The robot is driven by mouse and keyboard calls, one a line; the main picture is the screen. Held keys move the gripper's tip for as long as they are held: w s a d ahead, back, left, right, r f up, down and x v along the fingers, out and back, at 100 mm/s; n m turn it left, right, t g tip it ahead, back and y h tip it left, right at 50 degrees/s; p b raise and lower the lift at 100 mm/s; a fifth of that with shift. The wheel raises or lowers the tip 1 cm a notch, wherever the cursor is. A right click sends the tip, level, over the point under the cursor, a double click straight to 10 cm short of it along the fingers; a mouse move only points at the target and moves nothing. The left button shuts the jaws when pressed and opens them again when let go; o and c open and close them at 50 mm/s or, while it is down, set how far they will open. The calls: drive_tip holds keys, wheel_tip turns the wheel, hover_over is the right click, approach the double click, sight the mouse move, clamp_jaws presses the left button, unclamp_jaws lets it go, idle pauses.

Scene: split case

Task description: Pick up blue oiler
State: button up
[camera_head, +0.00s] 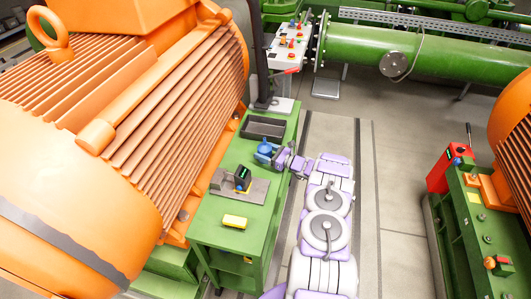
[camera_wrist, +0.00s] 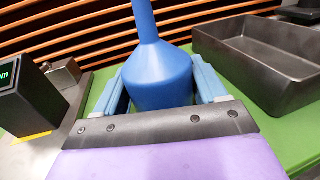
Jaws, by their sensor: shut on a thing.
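The blue oiler (camera_head: 264,147) is near the far part of the green bench top in the head view. In the wrist view the blue oiler (camera_wrist: 158,75) stands upright, with a round body and a narrow spout rising out of the top of the picture. My gripper (camera_wrist: 165,90) has its two blue fingers on either side of the oiler's body and is shut on it. It also shows in the head view as my gripper (camera_head: 276,156), reaching in from the right. The oiler's base is hidden behind my gripper's palm, so I cannot tell whether it touches the bench.
A dark open tray (camera_head: 264,128) lies just beyond the oiler, and on the right in the wrist view (camera_wrist: 245,85). A dark device with a green display (camera_head: 242,178) and a yellow item (camera_head: 235,221) are on the green bench (camera_head: 215,218). A large orange motor (camera_head: 150,120) stands close on the left.

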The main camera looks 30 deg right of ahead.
drive_tip(key=shift+a, duration=0.15)
drive_tip(key=shift+r, duration=0.15)
drive_tip(key=shift+r, duration=0.6)
drive_tip(key=shift+r+p, duration=1.15)
drive_tip(key=shift+r, duration=3.1)
